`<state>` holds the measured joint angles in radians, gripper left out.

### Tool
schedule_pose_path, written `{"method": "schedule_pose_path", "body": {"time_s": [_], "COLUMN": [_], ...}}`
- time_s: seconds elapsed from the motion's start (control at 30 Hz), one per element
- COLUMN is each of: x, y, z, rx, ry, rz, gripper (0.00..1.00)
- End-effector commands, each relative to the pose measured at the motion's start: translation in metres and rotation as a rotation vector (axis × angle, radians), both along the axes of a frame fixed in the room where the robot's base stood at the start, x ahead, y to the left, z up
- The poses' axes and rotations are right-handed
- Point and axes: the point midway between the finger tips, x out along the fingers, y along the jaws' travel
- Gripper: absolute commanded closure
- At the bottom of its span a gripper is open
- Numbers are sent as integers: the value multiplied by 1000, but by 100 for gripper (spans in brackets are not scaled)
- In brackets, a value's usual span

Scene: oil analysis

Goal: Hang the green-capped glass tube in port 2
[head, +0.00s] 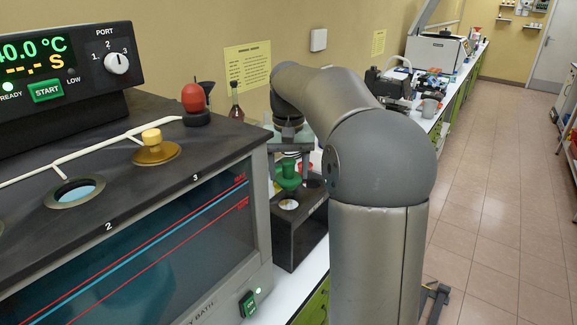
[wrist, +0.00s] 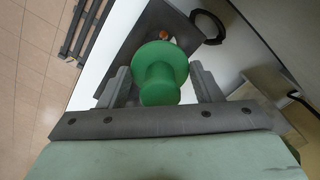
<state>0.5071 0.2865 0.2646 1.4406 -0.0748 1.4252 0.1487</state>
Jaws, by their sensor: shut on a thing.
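The green-capped glass tube shows mainly as its green cap (head: 288,178), above the black rack (head: 302,232) beside the bath; the cap fills the middle of the wrist view (wrist: 160,66). My gripper (head: 290,158) is shut on the cap, with one finger on each side of it in the wrist view (wrist: 160,88). The glass below the cap is hard to make out, and I cannot tell if it is still in the rack. Port 2 (head: 75,192) is an open round hole in the dark bath top (head: 140,190), with the label 2 in front.
A yellow-capped brass fitting (head: 154,148) fills port 3. A red-topped item (head: 194,100) stands at the bath's back corner. The control box (head: 60,65) stands at the back left. My arm hides part of the bench behind the rack.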

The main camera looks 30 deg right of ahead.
Motion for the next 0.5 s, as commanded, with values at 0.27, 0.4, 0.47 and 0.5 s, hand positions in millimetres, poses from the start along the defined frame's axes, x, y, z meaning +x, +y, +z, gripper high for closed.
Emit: {"method": "schedule_pose_path", "body": {"time_s": [0.27,0.4,0.47,0.5], "x": [0,0,1,0], "y": [1,1,0,0], "z": [-28,-41,-46,-49], "rx": [0,0,0,-1], "ry": [0,-1,-1,-2], "rz": [2,1,1,1], "gripper": [82,82,82,82]}}
